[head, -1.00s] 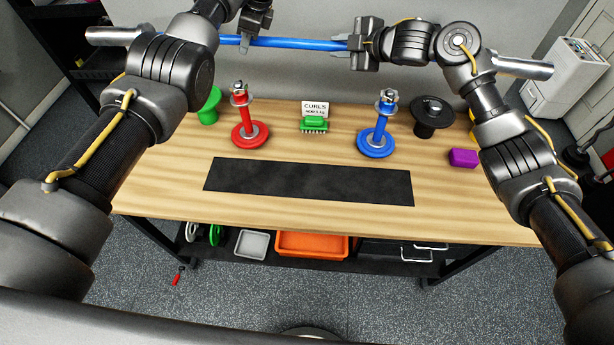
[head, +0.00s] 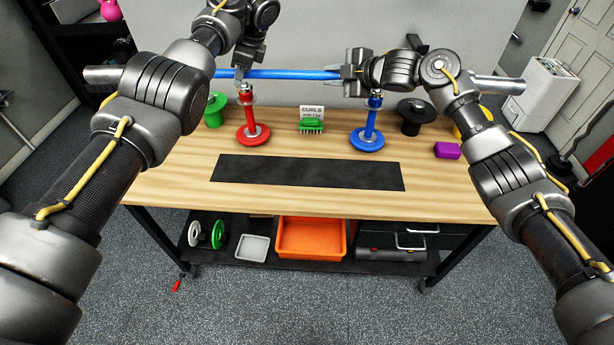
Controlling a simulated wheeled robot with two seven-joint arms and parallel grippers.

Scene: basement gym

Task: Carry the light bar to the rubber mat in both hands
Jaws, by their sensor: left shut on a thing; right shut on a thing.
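The light bar (head: 292,74) is blue with silver ends and is held roughly level, high above the back of the workbench. My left gripper (head: 240,72) is shut on it near its left end. My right gripper (head: 348,76) is shut on it near its right end. The black rubber mat (head: 306,173) lies flat and bare on the front middle of the wooden bench top, nearer to me than the bar. The bar's far ends are partly hidden by my grippers and arms.
A red stand (head: 252,134) and a blue stand (head: 368,138) rise behind the mat. Between them are a green brush (head: 311,126) and a CURLS sign (head: 312,112). A green piece (head: 215,110), a black piece (head: 414,116) and a purple block (head: 447,151) stand near the sides.

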